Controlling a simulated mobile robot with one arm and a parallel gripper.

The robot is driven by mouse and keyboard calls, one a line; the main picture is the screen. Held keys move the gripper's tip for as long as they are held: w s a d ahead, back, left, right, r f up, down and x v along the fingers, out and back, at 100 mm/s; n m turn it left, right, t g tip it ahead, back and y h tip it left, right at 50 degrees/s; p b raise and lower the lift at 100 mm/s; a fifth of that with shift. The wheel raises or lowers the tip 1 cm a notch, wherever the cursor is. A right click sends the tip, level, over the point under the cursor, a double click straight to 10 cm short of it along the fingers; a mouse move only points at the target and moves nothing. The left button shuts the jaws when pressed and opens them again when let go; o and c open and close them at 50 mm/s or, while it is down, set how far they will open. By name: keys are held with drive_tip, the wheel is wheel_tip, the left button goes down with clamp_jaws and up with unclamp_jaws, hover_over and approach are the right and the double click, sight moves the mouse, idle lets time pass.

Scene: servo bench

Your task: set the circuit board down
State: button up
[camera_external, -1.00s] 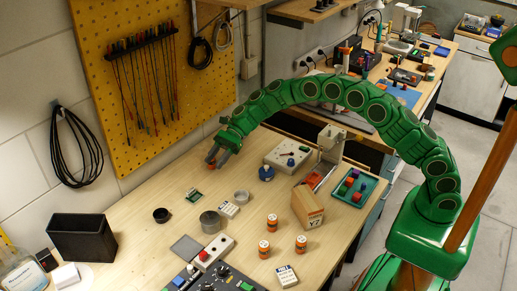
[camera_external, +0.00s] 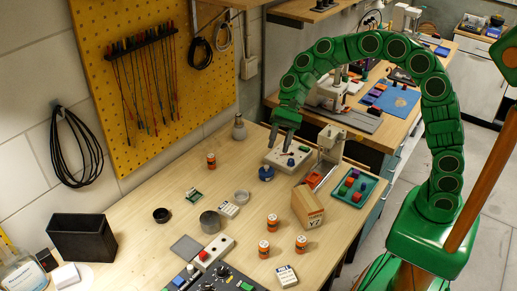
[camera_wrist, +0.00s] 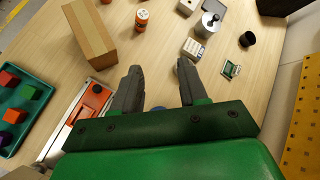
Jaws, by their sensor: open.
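The circuit board (camera_external: 193,195) is a small green square lying on the wooden bench, left of the middle in the external view. In the wrist view the circuit board (camera_wrist: 231,69) lies at the right, flat on the wood. My gripper (camera_external: 284,142) is over the far side of the bench, by the grey box with a knob, well to the right of the board. In the wrist view my gripper (camera_wrist: 159,68) has its two fingers apart, with only bench between their tips.
A cardboard box (camera_external: 307,206) and a teal tray (camera_external: 368,187) are at the right. A metal cylinder (camera_external: 210,222) stands near the board.

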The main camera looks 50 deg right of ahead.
drive_tip(key=s+d+n+h, duration=0.4)
drive_tip(key=s+d, duration=1)
drive_tip(key=s, duration=0.4)
drive_tip(key=s+d+f+n+h, duration=0.1)
drive_tip(key=s+d+n+h, duration=0.4)
drive_tip(key=s+d, duration=0.9)
drive_tip(key=s, duration=0.3)
drive_tip(key=shift+s+d+f+t, duration=0.2)
drive_tip(key=shift+s+d+t, duration=0.1)
drive_tip(key=shift+s, duration=0.1)
drive_tip(key=shift+a, duration=0.1)
